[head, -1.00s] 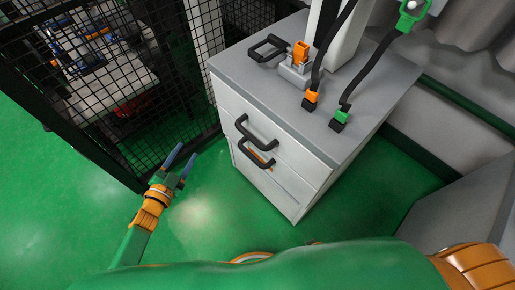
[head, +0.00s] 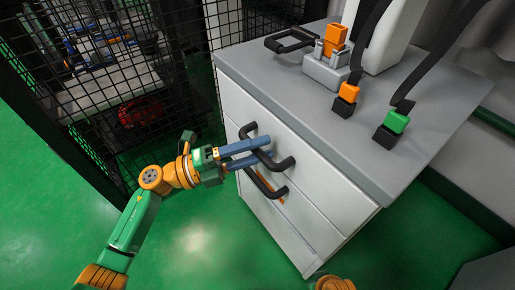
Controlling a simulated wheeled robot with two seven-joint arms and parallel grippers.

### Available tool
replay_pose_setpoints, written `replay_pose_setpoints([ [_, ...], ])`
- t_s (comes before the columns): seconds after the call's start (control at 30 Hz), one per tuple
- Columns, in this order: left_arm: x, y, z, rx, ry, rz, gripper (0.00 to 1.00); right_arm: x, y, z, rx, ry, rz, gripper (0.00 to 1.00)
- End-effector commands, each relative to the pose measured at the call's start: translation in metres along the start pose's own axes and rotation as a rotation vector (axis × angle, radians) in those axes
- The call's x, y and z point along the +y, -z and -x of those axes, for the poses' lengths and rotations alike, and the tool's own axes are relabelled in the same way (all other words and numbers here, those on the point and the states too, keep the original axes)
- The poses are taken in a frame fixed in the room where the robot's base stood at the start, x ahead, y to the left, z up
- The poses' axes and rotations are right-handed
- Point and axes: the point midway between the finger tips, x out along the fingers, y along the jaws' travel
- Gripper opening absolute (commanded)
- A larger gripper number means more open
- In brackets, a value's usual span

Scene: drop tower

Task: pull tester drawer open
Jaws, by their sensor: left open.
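The tester cabinet (head: 300,235) is a pale grey unit with a grey top. Its upper drawer front (head: 325,192) carries a black bar handle (head: 283,164), and a second black handle (head: 265,186) sits just below. Both drawers look shut. My left gripper (head: 268,147) is open, with its two blue fingers pointing right at the upper handle. The fingers overlap the handle in the picture and hide part of it. I cannot tell whether they touch it or lie on both sides of it. My right gripper is not in view.
A black mesh fence (head: 175,75) stands close left of the cabinet. Green floor (head: 190,240) lies clear in front.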

Motion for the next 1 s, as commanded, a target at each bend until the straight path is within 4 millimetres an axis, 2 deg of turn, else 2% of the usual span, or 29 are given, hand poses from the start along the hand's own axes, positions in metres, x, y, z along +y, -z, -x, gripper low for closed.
replay_pose_setpoints([
  [0.07,0.0003,-0.0001,0.0003,0.000,0.000,0.000,0.52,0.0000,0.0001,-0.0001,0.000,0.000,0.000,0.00],
  [0.2,0.0004,-0.0001,0.0005,-0.001,0.000,0.001,0.14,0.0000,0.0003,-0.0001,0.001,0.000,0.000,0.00],
  [0.27,0.0005,-0.0001,0.0005,-0.001,0.000,0.001,0.00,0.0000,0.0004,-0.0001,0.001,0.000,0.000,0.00],
  [1.0,0.0010,-0.0001,0.0008,-0.001,-0.001,0.002,0.00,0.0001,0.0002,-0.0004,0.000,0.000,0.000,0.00],
])
